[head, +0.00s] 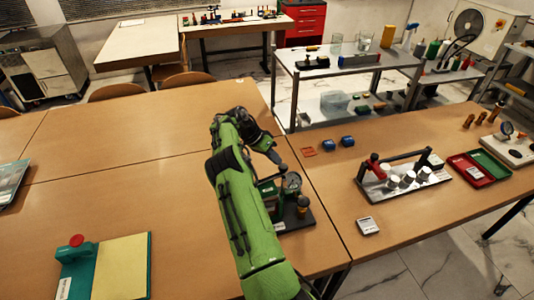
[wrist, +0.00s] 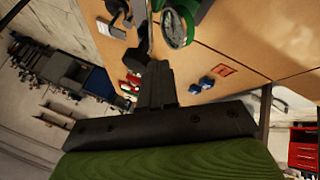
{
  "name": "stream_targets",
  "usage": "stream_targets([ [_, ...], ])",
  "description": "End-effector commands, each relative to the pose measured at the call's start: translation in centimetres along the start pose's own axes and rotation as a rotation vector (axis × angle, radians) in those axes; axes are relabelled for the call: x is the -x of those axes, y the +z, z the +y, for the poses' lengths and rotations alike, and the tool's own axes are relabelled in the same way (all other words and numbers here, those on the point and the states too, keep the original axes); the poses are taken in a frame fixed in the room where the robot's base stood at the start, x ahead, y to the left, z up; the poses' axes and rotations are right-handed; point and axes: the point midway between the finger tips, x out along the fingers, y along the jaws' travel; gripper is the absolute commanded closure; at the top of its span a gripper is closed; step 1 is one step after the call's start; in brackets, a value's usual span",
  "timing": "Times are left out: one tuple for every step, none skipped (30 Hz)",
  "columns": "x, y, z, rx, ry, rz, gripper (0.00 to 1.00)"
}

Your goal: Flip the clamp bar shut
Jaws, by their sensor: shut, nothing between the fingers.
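A gauge rig with a round dial (head: 291,182) stands on a dark base near the table seam; its dial and green housing also show in the wrist view (wrist: 175,28). My gripper (wrist: 155,68) is shut and empty. Its fingertips are close to a dark part beside the dial; I cannot tell if they touch. In the head view my arm hides part of the rig. A second fixture on the right has a dark bar (head: 405,156) over white cylinders, with a red part at its left. I cannot tell for sure which piece is the clamp bar.
Blue blocks (head: 347,141) and an orange piece (head: 309,152) lie behind the rig. A small grey box (head: 367,226) lies to its right. Red (head: 470,170) and green trays stand farther right. A green stand with a red knob (head: 76,240) is at front left. The left table is mostly clear.

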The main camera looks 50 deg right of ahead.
Motion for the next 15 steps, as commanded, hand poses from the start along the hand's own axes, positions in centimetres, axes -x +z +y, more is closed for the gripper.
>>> stream_targets([
  [-0.2,0.0,0.4,-0.027,0.013,-0.013,1.0],
  [-0.3,0.0,0.6,-0.043,0.022,-0.022,1.0],
  [-0.4,0.1,0.9,-0.064,0.031,-0.032,1.0],
  [-0.5,0.1,1.1,-0.077,0.039,-0.04,1.0],
  [-0.6,0.2,1.3,-0.091,0.045,-0.047,1.0],
  [-0.7,0.2,1.5,-0.106,0.053,-0.054,1.0],
  [-0.8,0.3,1.7,-0.118,0.059,-0.061,1.0],
  [-0.8,0.3,1.8,-0.129,0.065,-0.066,1.0],
  [-0.9,0.4,2.0,-0.14,0.071,-0.072,1.0],
  [-0.9,0.4,2.1,-0.149,0.075,-0.076,1.0],
  [-0.9,0.4,2.2,-0.157,0.079,-0.08,1.0],
  [-1.0,0.5,2.3,-0.166,0.083,-0.085,1.0],
  [-1.0,0.5,2.4,-0.171,0.086,-0.088,1.0],
  [-1.1,0.5,2.5,-0.176,0.089,-0.091,1.0],
  [-1.1,0.6,2.6,-0.181,0.092,-0.094,1.0],
])
